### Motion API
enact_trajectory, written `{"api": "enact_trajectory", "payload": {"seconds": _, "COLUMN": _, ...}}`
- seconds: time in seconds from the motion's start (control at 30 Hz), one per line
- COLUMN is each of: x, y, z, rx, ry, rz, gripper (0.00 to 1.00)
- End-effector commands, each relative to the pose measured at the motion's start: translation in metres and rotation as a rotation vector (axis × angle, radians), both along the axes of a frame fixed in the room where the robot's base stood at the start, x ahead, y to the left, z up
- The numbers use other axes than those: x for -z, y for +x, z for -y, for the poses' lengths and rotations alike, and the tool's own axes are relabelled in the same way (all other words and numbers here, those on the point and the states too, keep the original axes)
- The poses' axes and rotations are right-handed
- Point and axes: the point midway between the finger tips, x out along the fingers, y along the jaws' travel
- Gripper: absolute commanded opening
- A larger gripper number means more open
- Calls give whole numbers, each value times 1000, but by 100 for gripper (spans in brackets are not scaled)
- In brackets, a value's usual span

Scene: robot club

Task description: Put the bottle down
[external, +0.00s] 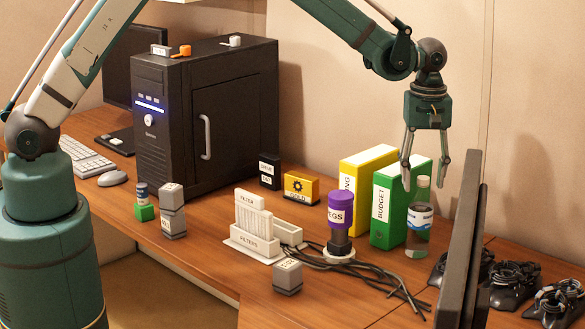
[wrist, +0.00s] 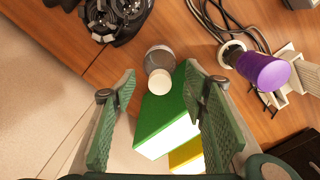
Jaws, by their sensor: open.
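In the wrist view the bottle (wrist: 159,68) is seen from above, cap toward the camera, beyond the fingertips. My gripper (external: 425,172) is open and empty, fingers pointing down above and around the level of the bottle's cap. In the wrist view my gripper (wrist: 160,85) has its fingers spread on both sides, and neither touches the bottle there.
A yellow binder (external: 360,165) stands behind the green one. A purple-topped container (external: 340,209) stands to the left, with black cables (external: 385,280) around it. A dark upright panel (external: 462,245) and black controllers (external: 500,280) are to the right. A computer tower (external: 235,110) stands at the left.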

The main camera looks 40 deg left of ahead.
Motion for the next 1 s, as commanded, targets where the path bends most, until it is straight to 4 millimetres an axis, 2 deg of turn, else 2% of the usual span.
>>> {"api": "enact_trajectory", "payload": {"seconds": 0.03, "x": -9, "y": 0, "z": 0, "rx": 0, "ry": 0, "rz": 0, "gripper": 44}}
{"api": "enact_trajectory", "payload": {"seconds": 0.2, "x": -32, "y": 0, "z": 0, "rx": 0, "ry": 0, "rz": 0, "gripper": 44}}
{"api": "enact_trajectory", "payload": {"seconds": 0.4, "x": -46, "y": 0, "z": 0, "rx": 0, "ry": 0, "rz": 0, "gripper": 44}}
{"api": "enact_trajectory", "payload": {"seconds": 1.0, "x": -48, "y": 0, "z": 0, "rx": 0, "ry": 0, "rz": 0, "gripper": 44}}
